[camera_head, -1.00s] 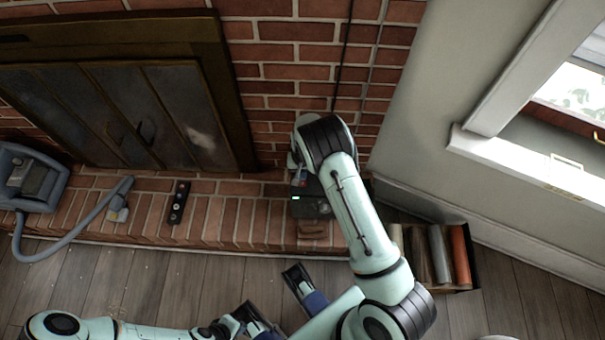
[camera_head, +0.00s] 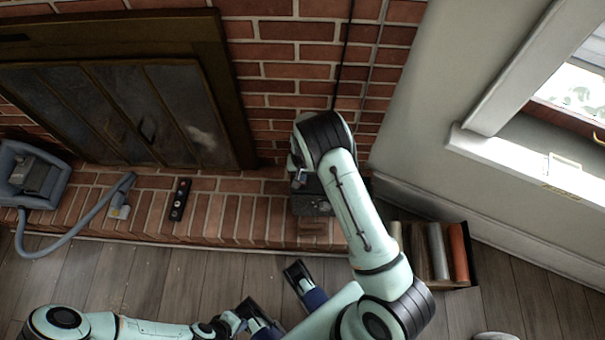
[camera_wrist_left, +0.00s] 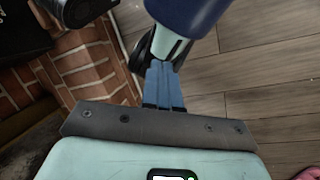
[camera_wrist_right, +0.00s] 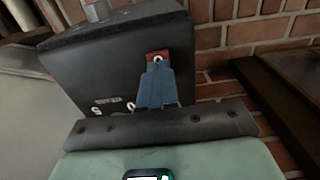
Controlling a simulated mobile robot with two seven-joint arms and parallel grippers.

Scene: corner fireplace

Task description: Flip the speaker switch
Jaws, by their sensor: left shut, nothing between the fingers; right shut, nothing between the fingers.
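The speaker is a dark box (camera_head: 312,206) on the brick hearth, partly hidden by my right arm in the head view. In the right wrist view its dark panel (camera_wrist_right: 100,72) fills the left and middle. A small red switch (camera_wrist_right: 158,54) sits near the panel's upper right edge. My right gripper (camera_wrist_right: 157,66) is shut and empty, its blue fingertips right at the switch's lower side; I cannot tell whether they touch it. My left gripper (camera_wrist_left: 162,68) is shut and empty, low above the floor in front of the hearth.
A grey vacuum-like device (camera_head: 32,178) with a hose and a black remote-like bar (camera_head: 180,199) lie on the hearth to the left. A box of rolls (camera_head: 438,252) stands at the right by the wall. The wood floor before the hearth is mostly clear.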

